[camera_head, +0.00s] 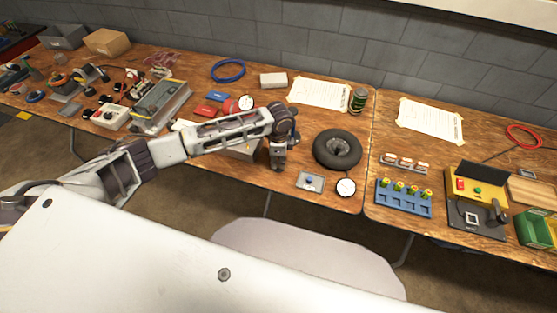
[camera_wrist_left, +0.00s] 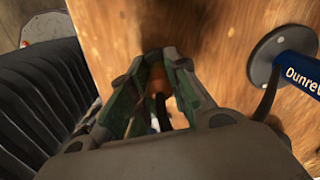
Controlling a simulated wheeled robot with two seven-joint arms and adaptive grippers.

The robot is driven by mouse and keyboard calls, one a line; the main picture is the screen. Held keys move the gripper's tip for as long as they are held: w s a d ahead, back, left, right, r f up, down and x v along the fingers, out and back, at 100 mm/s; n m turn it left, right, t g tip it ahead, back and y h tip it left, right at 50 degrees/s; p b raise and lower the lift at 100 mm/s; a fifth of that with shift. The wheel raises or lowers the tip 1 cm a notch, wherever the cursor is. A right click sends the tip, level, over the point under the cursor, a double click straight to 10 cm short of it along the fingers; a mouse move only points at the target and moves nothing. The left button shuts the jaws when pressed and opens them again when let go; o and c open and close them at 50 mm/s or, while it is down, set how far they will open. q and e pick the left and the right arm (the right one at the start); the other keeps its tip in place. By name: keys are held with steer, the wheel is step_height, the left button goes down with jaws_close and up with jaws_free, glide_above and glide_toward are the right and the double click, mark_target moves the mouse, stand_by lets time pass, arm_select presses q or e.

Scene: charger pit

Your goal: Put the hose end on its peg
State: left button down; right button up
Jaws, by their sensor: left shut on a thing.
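My left gripper (camera_head: 278,165) reaches down to the front part of the wooden bench, left of the black tyre. In the left wrist view its green-lined fingers (camera_wrist_left: 160,85) are shut on a small orange-brown piece, apparently the hose end (camera_wrist_left: 158,82). The fingers hide most of it. A blue cylinder with white lettering (camera_wrist_left: 300,70) on a round grey disc stands beside the gripper at the right of that view, with a dark curved strip by it. I cannot make out the peg with certainty. My right gripper is not in view.
The black tyre (camera_head: 337,150) lies right of the gripper. A grey plate with a blue knob (camera_head: 310,182) and a round white gauge (camera_head: 346,187) lie near the front edge. A grey box (camera_head: 240,149) sits partly behind my arm. A blue rack (camera_head: 404,198) stands further right.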

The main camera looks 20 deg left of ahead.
arm_select(q)
steer(key=shift+f, duration=0.1)
steer(key=c, duration=1.3)
jaws_free()
steer(key=shift+r, duration=0.8)
step_height(320, 180, up, 10)
steer(key=shift+r, duration=0.25)
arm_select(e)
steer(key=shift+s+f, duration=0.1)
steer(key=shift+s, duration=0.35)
